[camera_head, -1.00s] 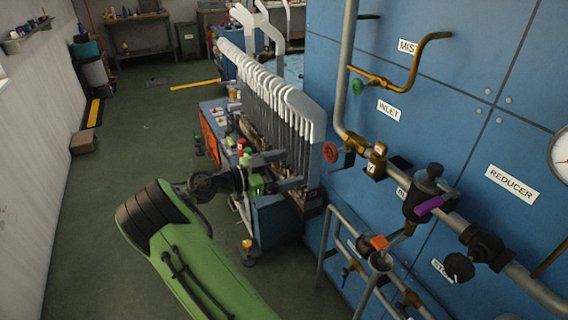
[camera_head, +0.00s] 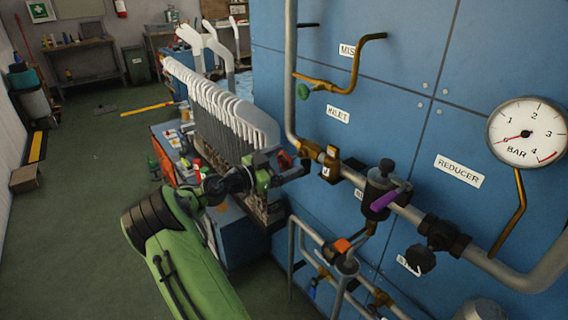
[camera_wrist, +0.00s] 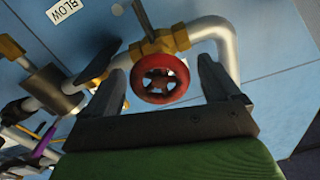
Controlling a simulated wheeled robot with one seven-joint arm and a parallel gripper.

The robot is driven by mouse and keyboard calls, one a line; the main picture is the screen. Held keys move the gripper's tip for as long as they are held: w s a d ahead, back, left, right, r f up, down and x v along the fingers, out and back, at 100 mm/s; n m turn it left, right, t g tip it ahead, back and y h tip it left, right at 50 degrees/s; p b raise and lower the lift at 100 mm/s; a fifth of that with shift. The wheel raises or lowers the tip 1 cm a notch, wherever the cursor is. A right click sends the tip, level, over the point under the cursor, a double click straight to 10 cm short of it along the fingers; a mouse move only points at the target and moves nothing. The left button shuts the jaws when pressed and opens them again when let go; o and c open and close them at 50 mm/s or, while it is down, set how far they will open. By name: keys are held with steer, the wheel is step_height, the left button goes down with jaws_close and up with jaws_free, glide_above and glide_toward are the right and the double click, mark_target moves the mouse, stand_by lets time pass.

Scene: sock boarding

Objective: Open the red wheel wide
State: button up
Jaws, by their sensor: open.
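The red wheel (camera_wrist: 160,78) is a small spoked handwheel on a brass valve (camera_wrist: 155,42), clear in the wrist view. In the head view the red wheel (camera_head: 285,160) is partly hidden by my gripper. My gripper (camera_wrist: 161,85) is open, with one finger on each side of the wheel. A gap shows between the wheel and each finger, and the wheel looks ungripped. In the head view my gripper (camera_head: 290,166) reaches to the wheel from the left.
A blue panel (camera_head: 400,60) stands behind the valve. A grey pipe (camera_head: 291,70) rises beside the wheel. To the right are a purple-handled valve (camera_head: 385,201) and a pressure gauge (camera_head: 527,132). A rack of white sock forms (camera_head: 225,105) stands close behind my gripper.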

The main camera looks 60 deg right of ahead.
steer(key=shift+c, duration=0.5)
steer(key=c, duration=0.9)
steer(key=shift+n, duration=0.3)
steer(key=shift+c, duration=0.2)
